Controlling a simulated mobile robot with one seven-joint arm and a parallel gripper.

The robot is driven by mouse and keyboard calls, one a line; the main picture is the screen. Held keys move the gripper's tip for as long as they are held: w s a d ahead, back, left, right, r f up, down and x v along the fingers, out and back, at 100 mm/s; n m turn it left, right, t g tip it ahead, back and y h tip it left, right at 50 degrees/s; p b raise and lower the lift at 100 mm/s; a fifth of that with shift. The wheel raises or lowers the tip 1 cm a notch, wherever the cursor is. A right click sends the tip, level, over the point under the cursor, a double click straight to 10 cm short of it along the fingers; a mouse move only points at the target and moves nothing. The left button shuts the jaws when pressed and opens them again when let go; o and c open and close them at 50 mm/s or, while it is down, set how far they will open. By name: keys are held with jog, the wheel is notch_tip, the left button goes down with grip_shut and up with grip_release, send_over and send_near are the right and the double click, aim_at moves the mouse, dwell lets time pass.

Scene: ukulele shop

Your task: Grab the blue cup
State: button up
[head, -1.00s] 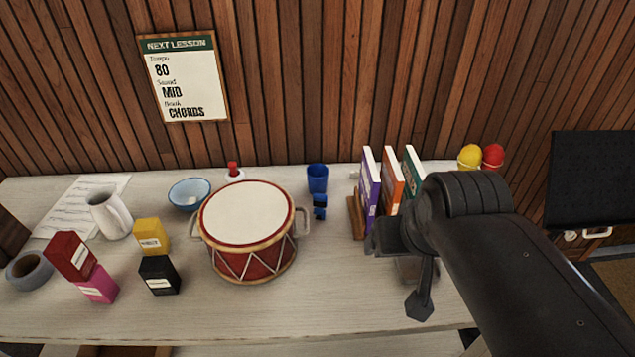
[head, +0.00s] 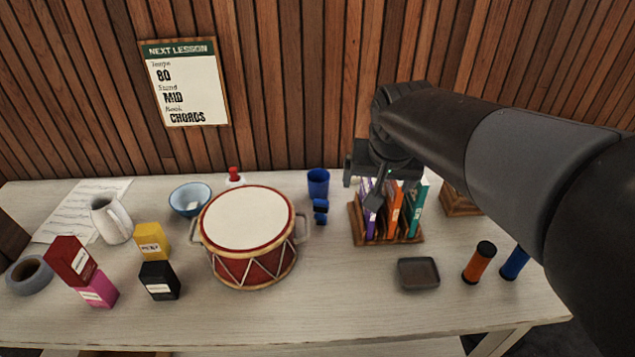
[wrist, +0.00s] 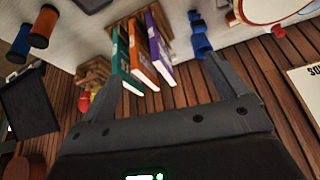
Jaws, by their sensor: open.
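The blue cup (head: 318,183) stands upright on the back part of the table, right of the drum and left of the book rack. My gripper (head: 362,186) is open and empty. In the wrist view, which is turned upside down, the blue cup (wrist: 203,46) shows close to the tip of one finger of my gripper (wrist: 163,62). The books show between the fingers.
A small blue and black object (head: 320,211) lies just in front of the cup. The drum (head: 248,235) stands to the left. The wooden book rack (head: 388,238) holds several books beneath my arm. The table (head: 335,285) is clear in front of the small blue object.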

jog(key=w+a+f+m, duration=0.1)
jog(key=w+a+f, duration=0.15)
jog(key=w, duration=0.65)
jog(key=m+h, duration=0.2)
send_over(319, 184)
jog(key=a, duration=0.1)
notch_tip(319, 184, down, 17)
jog(key=shift+g+y, duration=0.3)
jog(key=shift+g, duration=0.2)
jog(key=x, duration=0.5)
jog(key=shift+w+f, duration=0.15)
jog(key=shift+w+x, duration=0.1)
jog(key=shift+x, duration=1.2)
jog(key=shift+w+x, duration=0.15)
jog(key=shift+x, duration=1.2)
jog(key=shift+a, duration=0.15)
jog(key=shift+c, duration=0.3)
jog(key=c, duration=1)
